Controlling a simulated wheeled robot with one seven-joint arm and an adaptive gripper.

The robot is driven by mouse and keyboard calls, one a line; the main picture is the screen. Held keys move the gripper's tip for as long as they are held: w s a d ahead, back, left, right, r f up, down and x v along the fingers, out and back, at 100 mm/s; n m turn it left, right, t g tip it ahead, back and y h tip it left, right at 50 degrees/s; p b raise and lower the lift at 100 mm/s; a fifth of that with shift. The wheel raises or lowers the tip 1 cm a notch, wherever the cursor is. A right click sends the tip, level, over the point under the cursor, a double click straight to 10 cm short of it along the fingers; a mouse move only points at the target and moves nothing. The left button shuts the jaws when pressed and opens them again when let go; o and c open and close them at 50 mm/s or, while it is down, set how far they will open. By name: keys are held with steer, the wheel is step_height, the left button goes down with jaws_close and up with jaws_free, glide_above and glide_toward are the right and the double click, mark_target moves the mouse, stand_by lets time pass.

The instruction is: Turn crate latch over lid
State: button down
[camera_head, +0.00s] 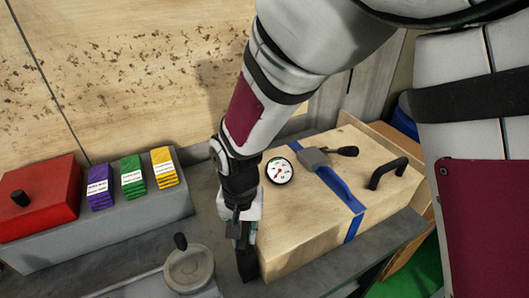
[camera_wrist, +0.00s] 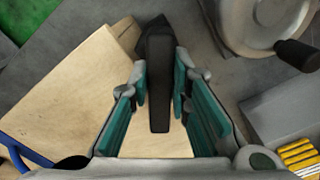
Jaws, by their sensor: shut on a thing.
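The wooden crate (camera_head: 300,230) stands on the grey bench, its lid (camera_head: 315,205) lying flat on top. A black latch (camera_wrist: 158,95) stands at the crate's near-left edge. In the head view, only a dark part of it (camera_head: 247,264) shows under my gripper (camera_head: 243,235). My gripper points down beside the crate's left side. In the wrist view, its teal finger pads (camera_wrist: 160,78) are shut on the latch, one on each side. The latch's narrow end lies across the view of the pale wood. The head view cannot show the latch's exact angle, because my gripper covers it.
A blue strap (camera_head: 353,228), a round gauge (camera_head: 279,170) and a black handle (camera_head: 388,171) are on the crate. A grey handwheel (camera_head: 190,268) stands close left of my gripper. A red box (camera_head: 40,198) and colored packs (camera_head: 132,177) are farther left.

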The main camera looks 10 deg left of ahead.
mark_target(246, 234)
steer(key=m+p, duration=0.4)
steer(key=shift+s+d+r, duration=0.15)
steer(key=shift+s+d, duration=0.05)
steer(key=shift+d+m+p, duration=0.1)
steer(key=shift+m+p, duration=1)
steer(key=shift+m, duration=0.5)
steer(key=shift+w, duration=0.1)
steer(key=c, duration=1.5)
jaws_free()
step_height(246, 234, up, 12)
steer(key=shift+f, duration=0.15)
